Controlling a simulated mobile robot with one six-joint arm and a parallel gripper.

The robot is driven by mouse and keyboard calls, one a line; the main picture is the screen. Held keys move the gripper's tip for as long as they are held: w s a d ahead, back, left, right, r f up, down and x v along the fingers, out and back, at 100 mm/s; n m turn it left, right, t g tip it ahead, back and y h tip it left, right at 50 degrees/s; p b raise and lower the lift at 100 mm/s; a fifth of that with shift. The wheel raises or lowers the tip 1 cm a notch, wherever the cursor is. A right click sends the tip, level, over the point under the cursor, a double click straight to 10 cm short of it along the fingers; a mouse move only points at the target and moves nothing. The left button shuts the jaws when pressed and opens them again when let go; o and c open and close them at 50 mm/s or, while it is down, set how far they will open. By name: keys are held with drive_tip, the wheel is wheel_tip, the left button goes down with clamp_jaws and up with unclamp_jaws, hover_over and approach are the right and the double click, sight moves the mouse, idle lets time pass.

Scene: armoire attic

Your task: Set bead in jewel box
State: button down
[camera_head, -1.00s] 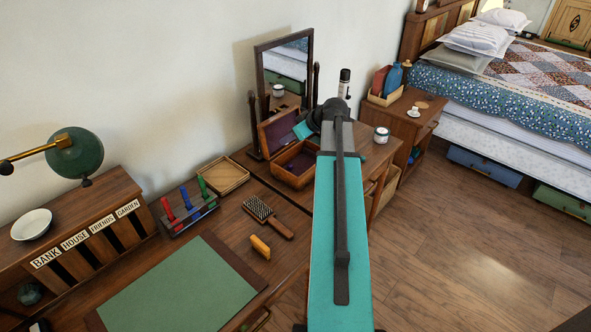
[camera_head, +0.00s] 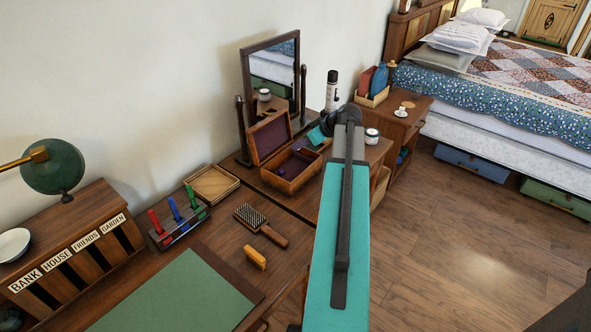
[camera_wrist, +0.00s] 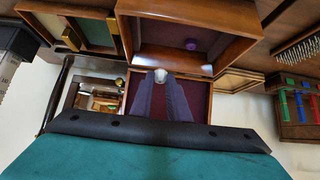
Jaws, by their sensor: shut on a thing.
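The jewel box (camera_head: 288,185) is a wooden box with a purple lining. It stands on the dressing table below the mirror, its lid (camera_head: 270,137) raised. In the wrist view its body (camera_wrist: 225,57) is at the top, with a small purple bead (camera_wrist: 191,44) inside. My gripper (camera_wrist: 160,82) is shut on a small pale, rounded bead (camera_wrist: 161,75) at its fingertips. In the picture the fingertips overlap the box's hinge-side edge. I cannot tell their height above it. In the head view my arm and wrist are at the box's right, and the bead in the fingers cannot be made out.
The mirror (camera_head: 271,75) stands behind the box. A dark-and-white bottle (camera_head: 332,90) and a jar (camera_head: 371,136) are near my wrist. Floor at right is clear.

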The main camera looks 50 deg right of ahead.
drive_tip(key=shift+f+p, duration=0.5)
drive_tip(key=shift+f, duration=2.35)
drive_tip(key=shift+f, duration=0.1)
drive_tip(key=shift+f+p, duration=0.35)
drive_tip(key=shift+f, duration=1.45)
drive_tip(key=shift+f, duration=0.15)
drive_tip(key=c, duration=1.7)
unclamp_jaws()
drive_tip(key=shift+r, duration=0.2)
drive_tip(key=b+v, duration=0.2)
drive_tip(key=v, duration=1)
